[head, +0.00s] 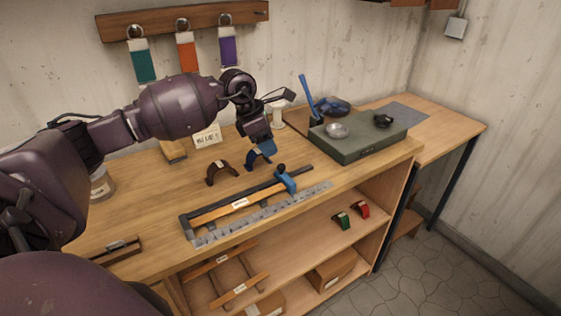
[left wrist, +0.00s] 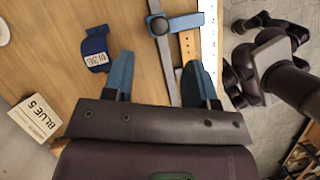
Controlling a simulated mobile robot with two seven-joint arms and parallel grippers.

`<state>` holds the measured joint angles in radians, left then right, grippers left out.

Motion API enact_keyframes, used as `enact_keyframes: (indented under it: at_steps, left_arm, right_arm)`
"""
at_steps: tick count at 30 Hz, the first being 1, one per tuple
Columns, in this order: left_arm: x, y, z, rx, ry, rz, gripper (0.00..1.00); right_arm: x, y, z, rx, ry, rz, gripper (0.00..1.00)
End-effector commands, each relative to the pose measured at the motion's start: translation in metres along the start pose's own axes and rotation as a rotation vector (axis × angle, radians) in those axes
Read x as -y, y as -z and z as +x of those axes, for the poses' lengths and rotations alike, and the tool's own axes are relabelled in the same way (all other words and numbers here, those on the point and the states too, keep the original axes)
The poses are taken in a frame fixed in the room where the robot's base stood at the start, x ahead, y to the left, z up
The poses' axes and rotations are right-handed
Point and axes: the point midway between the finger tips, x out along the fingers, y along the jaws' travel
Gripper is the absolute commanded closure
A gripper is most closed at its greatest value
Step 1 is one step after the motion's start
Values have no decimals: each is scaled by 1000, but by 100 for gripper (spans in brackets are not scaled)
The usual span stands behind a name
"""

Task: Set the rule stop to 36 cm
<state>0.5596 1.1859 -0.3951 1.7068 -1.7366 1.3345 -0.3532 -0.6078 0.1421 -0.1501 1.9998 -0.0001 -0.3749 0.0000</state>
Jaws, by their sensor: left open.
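The rule (head: 262,213) lies along the front of the bench, with a wooden strip beside it. Its blue stop (head: 286,181) with a dark knob sits toward the right end; the scale numbers are too small to read. In the left wrist view the stop (left wrist: 184,22) and its knob are ahead of the fingers, beside the pale rule (left wrist: 208,45). My left gripper (head: 264,152) is open and empty above the bench, behind the stop. Its two blue fingers (left wrist: 156,80) are spread, pointing toward the stop and apart from it. My right gripper does not show.
A blue strap piece (left wrist: 95,48) with a label lies just left of the fingers, and a brown one (head: 221,172) stands nearby. A note card (left wrist: 35,117) stands close. A green-grey box (head: 360,145) with a dish stands right. Shelves are below.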

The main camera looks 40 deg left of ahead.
Motion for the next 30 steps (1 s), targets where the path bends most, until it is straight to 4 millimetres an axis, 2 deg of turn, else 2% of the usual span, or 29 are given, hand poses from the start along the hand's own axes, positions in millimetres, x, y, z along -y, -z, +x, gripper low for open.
enact_keyframes:
  at_steps: [1, 6, 12, 18, 26, 27, 30]
  left_arm:
    - [1, 0, 11, 1, 5, -2, 48]
    - [1, 0, 41, 2, 4, -3, 48]
    - [0, -1, 66, 3, 3, -1, 48]
    - [0, -1, 76, 3, 1, -1, 48]
    - [0, -1, 77, 3, 1, -1, 48]
    - [0, -1, 77, 3, 1, -1, 49]
    - [0, -1, 77, 3, 1, -1, 64]
  right_arm:
    - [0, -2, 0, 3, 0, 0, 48]
    - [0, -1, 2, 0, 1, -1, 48]
    - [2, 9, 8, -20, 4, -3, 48]
    - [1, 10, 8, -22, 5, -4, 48]
    - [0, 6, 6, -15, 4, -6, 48]
    - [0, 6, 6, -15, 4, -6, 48]
    - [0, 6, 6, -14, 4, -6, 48]
